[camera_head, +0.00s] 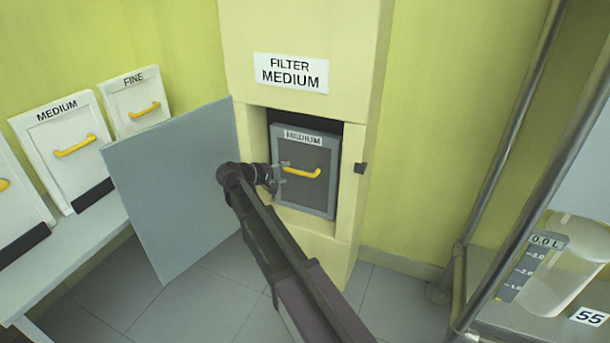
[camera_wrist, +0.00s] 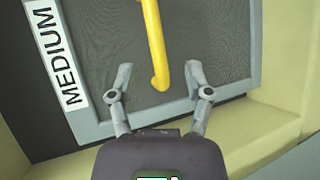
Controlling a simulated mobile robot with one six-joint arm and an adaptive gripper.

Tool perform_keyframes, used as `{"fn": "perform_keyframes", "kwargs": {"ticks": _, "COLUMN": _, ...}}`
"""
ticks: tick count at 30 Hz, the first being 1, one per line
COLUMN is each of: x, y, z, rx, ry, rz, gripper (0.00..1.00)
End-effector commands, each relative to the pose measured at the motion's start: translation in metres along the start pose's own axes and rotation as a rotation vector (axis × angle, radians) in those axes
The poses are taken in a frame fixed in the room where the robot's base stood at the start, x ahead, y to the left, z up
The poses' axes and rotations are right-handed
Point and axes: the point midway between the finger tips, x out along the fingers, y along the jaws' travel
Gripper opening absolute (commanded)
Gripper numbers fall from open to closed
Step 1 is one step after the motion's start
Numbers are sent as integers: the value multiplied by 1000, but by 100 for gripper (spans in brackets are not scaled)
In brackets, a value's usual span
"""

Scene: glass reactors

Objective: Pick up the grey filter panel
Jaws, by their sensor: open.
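The grey filter panel (camera_head: 306,192) sits inside the opening of the cream cabinet. It has a dark mesh face, a grey frame, a MEDIUM label at its top and a yellow handle (camera_head: 303,172). In the wrist view, the panel (camera_wrist: 205,45) fills most of the picture, and its handle (camera_wrist: 154,45) ends between and just beyond my fingertips. My gripper (camera_wrist: 158,82) is open, with one finger on each side of the handle's line. In the head view, my gripper (camera_head: 280,177) is at the left end of the handle. Contact with the handle cannot be told.
The cabinet's grey door (camera_head: 175,190) stands open to the left. White panels marked MEDIUM (camera_head: 62,150) and FINE (camera_head: 135,98) stand on a shelf (camera_head: 75,235) at the left. A metal-post rack (camera_head: 480,190) with a clear vessel (camera_head: 565,275) stands at the right.

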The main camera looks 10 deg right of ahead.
Motion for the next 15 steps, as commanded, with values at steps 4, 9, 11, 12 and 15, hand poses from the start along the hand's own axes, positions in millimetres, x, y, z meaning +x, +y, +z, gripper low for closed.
{"fn": "perform_keyframes", "kwargs": {"ticks": 4, "x": 12, "y": 0, "z": -1, "rx": 1, "ry": -1, "rz": 0, "gripper": 65}}
{"fn": "perform_keyframes", "kwargs": {"ticks": 9, "x": 32, "y": 1, "z": -2, "rx": 0, "ry": -2, "rz": 0, "gripper": 65}}
{"fn": "perform_keyframes", "kwargs": {"ticks": 11, "x": 39, "y": 1, "z": -2, "rx": 0, "ry": -1, "rz": 0, "gripper": 65}}
{"fn": "perform_keyframes", "kwargs": {"ticks": 12, "x": 43, "y": 1, "z": -2, "rx": 0, "ry": -1, "rz": 0, "gripper": 65}}
{"fn": "perform_keyframes", "kwargs": {"ticks": 15, "x": 48, "y": 2, "z": -2, "rx": 0, "ry": -1, "rz": 0, "gripper": 65}}
